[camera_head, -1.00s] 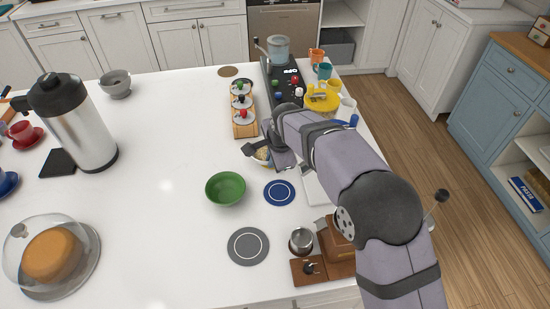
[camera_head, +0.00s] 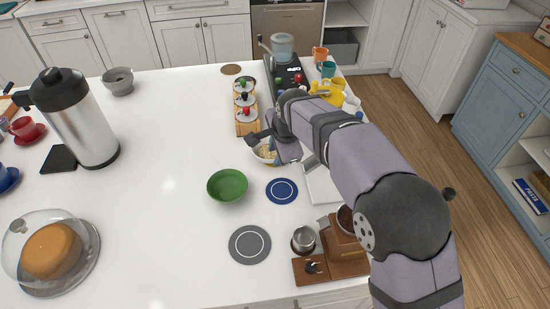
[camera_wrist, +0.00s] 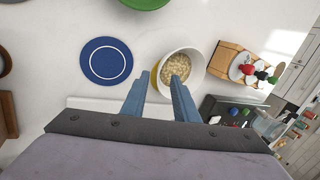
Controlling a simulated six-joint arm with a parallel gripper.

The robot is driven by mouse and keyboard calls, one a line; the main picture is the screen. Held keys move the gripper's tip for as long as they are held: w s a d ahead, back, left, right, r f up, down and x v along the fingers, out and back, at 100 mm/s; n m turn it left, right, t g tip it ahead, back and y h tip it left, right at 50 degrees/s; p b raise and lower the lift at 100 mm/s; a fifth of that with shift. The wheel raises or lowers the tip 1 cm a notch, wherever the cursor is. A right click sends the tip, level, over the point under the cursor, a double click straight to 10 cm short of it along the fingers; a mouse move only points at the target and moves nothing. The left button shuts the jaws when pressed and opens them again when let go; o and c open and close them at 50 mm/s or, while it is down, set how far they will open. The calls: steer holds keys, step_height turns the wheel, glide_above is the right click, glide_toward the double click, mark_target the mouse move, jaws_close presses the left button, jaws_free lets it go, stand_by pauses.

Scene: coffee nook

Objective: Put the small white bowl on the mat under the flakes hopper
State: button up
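A small white bowl (camera_wrist: 197,58) with pale flakes in it stands on the white counter. In the head view the bowl (camera_head: 262,158) is partly hidden by my gripper. My gripper (camera_wrist: 159,74) is open, with its two blue fingers apart. In the wrist view one finger overlaps the bowl and the other is outside its left edge; I cannot tell whether they touch it. In the head view my gripper (camera_head: 272,148) is just above or at the bowl. A clear hopper (camera_head: 282,45) stands on a dark unit at the back; I cannot make out a mat under it.
A green bowl (camera_head: 227,186), a blue round mat (camera_head: 281,191) and a grey round mat (camera_head: 249,244) lie nearby. A wooden rack (camera_head: 246,128) with knobbed jars stands behind the bowl. A wooden grinder (camera_head: 345,240) is at the front right. The counter's left middle is clear.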

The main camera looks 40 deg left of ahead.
steer(key=shift+b+v, duration=0.4)
steer(key=shift+v, duration=1.35)
